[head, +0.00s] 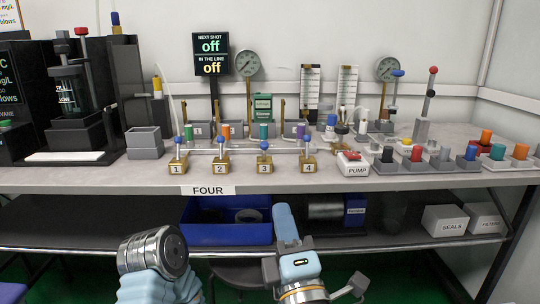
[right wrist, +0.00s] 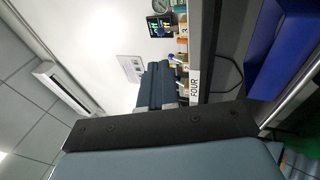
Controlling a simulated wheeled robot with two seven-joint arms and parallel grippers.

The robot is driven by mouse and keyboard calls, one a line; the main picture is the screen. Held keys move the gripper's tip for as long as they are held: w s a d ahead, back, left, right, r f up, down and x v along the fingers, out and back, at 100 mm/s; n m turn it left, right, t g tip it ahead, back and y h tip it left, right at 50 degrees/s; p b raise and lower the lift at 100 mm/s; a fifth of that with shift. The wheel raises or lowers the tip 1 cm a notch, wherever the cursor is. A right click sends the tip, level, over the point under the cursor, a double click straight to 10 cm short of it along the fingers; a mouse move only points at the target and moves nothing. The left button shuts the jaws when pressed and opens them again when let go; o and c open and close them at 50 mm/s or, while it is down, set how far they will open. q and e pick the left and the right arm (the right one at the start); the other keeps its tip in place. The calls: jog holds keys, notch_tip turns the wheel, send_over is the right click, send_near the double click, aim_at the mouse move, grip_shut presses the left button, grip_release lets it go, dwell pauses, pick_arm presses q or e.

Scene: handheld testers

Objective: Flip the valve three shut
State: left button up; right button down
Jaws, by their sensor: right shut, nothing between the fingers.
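Valve three (head: 264,166) is a small brass block labelled 3 on the bench's front edge, in a row between valve two (head: 221,166) and valve four (head: 308,165). Its lever ends in a blue knob (head: 264,146), slightly lower in the picture than the neighbouring knobs. My right gripper (head: 284,212) is shut and empty, in front of the bench and below valve three in the head view. Its closed fingers (right wrist: 164,82) also show in the right wrist view, apart from the valves. My left arm shows at the lower left, but its gripper is not visible.
A display (head: 211,54) reads NEXT SHOT off and IN THE LINE off. A PUMP switch (head: 352,164) stands right of valve four, with several coloured knobs further right. A FOUR label (head: 208,190) is on the bench edge. A blue bin (head: 215,233) sits on the lower shelf.

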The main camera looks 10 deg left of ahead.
aim_at(265, 148)
jog(key=x, duration=1.4)
jog(key=shift+f, duration=0.1)
